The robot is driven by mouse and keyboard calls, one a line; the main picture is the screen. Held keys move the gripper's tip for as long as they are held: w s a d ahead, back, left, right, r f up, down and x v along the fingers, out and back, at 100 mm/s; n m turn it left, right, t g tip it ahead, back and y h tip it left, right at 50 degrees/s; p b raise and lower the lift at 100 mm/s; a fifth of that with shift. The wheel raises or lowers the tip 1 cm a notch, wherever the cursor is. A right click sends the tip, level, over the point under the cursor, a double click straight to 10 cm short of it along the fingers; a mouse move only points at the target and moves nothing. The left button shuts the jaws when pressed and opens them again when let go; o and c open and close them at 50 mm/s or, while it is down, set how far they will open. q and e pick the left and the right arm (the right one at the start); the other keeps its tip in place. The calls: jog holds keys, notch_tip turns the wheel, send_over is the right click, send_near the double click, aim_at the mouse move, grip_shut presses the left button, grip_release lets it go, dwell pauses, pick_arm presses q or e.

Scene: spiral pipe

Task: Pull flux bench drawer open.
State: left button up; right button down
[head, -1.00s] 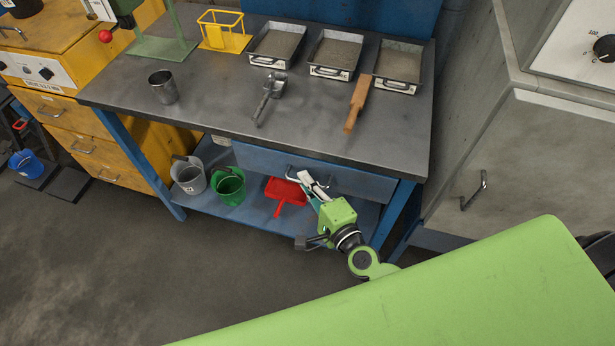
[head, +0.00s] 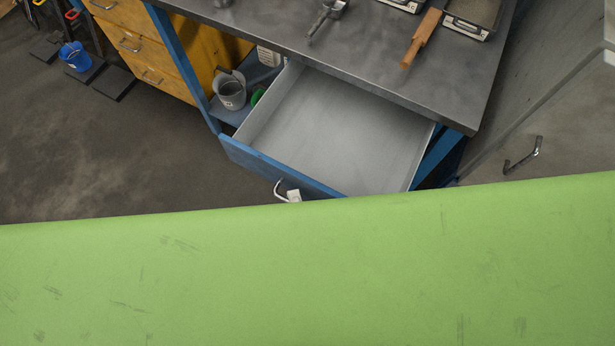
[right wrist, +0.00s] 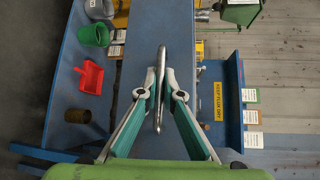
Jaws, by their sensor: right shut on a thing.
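The flux bench drawer (head: 340,125) is pulled well out from under the grey bench top in the head view. Its inside looks empty. Its blue front shows a metal handle (head: 280,189), and the drawer front also fills the middle of the right wrist view (right wrist: 157,35). My right gripper (right wrist: 161,78) is shut on the handle (right wrist: 162,90), with one finger on each side of the bar. In the head view only a light fingertip of it (head: 294,196) shows; my green body hides the rest. My left gripper is not in view.
The bench top (head: 360,60) bears a scoop, a wooden-handled tool and metal trays. A grey bucket (head: 231,92) stands on the lower shelf. A grey cabinet handle (head: 523,156) is at right.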

jog(key=shift+s+a, duration=0.35)
jog(key=shift+s, duration=0.2)
jog(key=c, duration=2.2)
grip_release()
